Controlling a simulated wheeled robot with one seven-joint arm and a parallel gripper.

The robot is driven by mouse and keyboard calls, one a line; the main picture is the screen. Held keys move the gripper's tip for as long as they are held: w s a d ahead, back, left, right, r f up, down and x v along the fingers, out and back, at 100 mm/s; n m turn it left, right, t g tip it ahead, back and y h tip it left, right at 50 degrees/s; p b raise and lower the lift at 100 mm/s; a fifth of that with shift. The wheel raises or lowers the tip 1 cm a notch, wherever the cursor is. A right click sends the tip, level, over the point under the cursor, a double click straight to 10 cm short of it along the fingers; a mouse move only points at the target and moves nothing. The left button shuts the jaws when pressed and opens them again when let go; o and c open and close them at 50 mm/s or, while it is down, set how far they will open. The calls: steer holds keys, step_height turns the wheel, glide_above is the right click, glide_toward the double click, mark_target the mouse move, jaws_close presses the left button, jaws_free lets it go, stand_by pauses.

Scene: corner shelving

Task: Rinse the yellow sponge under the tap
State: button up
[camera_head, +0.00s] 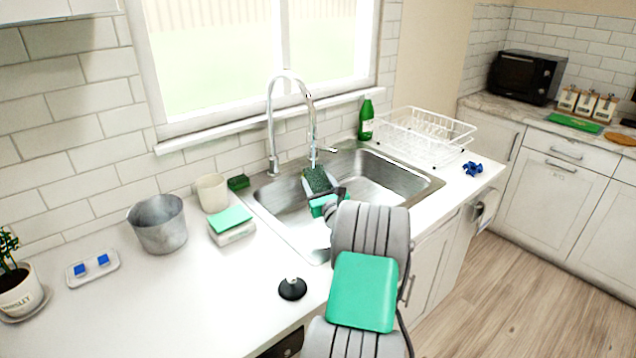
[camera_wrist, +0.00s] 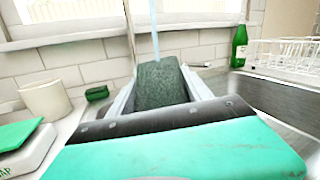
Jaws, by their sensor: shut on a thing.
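A dark green, rough-faced sponge (camera_head: 317,180) is between the fingers of my gripper (camera_head: 322,192), above the sink (camera_head: 405,180). No yellow face of it shows. In the wrist view the sponge (camera_wrist: 162,84) stands up between the two fingers, and my gripper (camera_wrist: 158,98) is shut on it. The chrome tap (camera_head: 272,125) arches over the sink, and its spout end is just above the sponge. A pale blue stream of water (camera_wrist: 154,30) comes down to the sponge's top edge in the wrist view. Whether it wets the face is unclear.
A small dark green block (camera_head: 238,182) lies by the wall left of the sink, near a cream cup (camera_head: 211,192) and a metal pot (camera_head: 158,224). A green bottle (camera_head: 366,119) and a white dish rack (camera_head: 425,133) stand to the right.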

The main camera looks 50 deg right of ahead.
steer(key=shift+s+a, duration=0.1)
steer(key=shift+s, duration=0.05)
steer(key=s+a, duration=0.5)
steer(key=shift+s, duration=0.35)
stand_by(0.4)
steer(key=shift+a+r, duration=0.1)
stand_by(1.0)
steer(key=s+a+r+p, duration=0.3)
steer(key=shift+s+a+r, duration=0.15)
steer(key=shift+s+r, duration=0.25)
stand_by(0.5)
